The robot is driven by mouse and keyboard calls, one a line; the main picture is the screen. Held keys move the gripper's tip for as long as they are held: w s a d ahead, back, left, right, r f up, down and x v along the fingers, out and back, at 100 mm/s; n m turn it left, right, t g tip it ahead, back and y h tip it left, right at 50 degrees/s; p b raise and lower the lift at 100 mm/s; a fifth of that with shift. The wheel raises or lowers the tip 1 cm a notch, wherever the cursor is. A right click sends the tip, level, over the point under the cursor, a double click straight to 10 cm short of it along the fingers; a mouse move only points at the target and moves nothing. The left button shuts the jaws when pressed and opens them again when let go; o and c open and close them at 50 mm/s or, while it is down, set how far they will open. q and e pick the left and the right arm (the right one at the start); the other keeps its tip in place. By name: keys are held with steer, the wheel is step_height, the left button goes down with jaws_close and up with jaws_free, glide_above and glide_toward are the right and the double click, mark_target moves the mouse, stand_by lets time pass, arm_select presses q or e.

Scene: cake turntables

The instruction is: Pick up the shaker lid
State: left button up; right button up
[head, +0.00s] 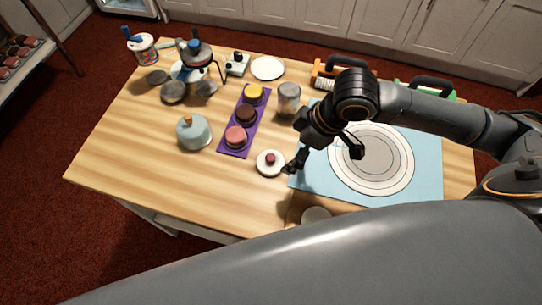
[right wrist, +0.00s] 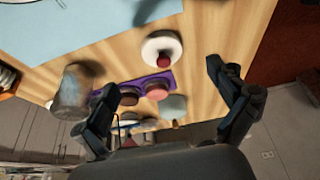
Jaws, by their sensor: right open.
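My right gripper (head: 323,158) is open and empty above the table, over the left edge of the blue mat. Its two fingers stand wide apart in the right wrist view (right wrist: 160,80). A clear grey shaker-like jar (head: 288,98) stands upright beyond it; it also shows in the right wrist view (right wrist: 70,92). I cannot tell for sure which thing is the shaker lid. A grey round piece (head: 316,214) lies near the table's front edge, partly hidden by my body. A white dish with a small red thing on it (head: 265,168) lies just left of the gripper. My left gripper is not in view.
A white turntable (head: 403,182) sits on the blue mat (head: 428,190). Grey discs (head: 173,93) and a stand crowd the back left. The front left is clear.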

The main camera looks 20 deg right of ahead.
mark_target(275, 159)
steer(key=x, duration=0.4)
steer(key=shift+w, duration=0.1)
steer(key=x, duration=0.4)
steer(key=shift+w+a, duration=0.15)
steer(key=shift+a, duration=0.35)
steer(key=shift+w+f, duration=0.1)
steer(key=shift+f, duration=0.35)
steer(key=shift+c, duration=0.2)
steer(key=c, duration=0.9)
